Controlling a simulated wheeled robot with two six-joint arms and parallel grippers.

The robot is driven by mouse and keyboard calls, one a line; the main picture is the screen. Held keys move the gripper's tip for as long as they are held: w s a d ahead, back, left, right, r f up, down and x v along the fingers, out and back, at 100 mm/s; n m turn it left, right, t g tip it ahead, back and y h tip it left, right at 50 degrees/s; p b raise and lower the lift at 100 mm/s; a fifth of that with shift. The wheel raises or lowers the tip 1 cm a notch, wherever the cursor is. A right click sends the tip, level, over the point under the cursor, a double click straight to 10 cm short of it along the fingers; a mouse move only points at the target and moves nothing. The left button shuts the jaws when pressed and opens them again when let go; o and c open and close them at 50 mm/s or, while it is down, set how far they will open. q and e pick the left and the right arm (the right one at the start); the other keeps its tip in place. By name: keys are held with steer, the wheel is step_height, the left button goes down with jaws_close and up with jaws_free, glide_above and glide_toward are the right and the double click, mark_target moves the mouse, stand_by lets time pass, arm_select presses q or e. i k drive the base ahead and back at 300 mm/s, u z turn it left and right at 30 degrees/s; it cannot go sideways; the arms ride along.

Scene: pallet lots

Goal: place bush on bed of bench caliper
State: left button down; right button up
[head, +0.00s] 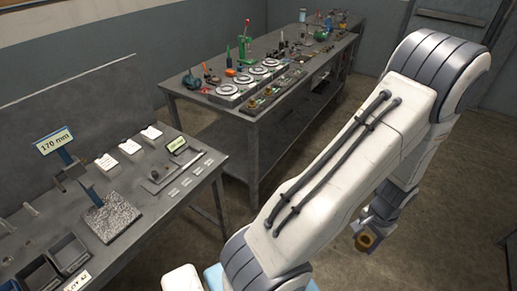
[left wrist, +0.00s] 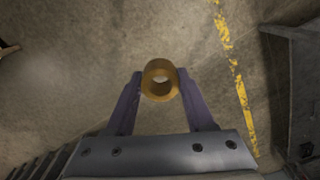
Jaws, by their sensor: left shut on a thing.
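The bush (left wrist: 161,80) is a short brass-coloured ring with a hole through it. My left gripper (left wrist: 160,88) is shut on it, with one dark finger on each side. In the head view the bush (head: 366,240) hangs in that gripper (head: 370,232) over open floor, to the right of both tables. A long dark flat fixture with a small green-lit display (head: 176,145) lies on the left table; it looks like the bench caliper, but its bed is too small to make out clearly. My right gripper is not in view.
A longer bench (head: 255,121) behind holds round plates and tools. A yellow line (left wrist: 233,65) crosses the floor.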

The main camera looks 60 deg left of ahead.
mark_target(188, 154)
steer(key=u, duration=1.6)
steer(key=i, duration=1)
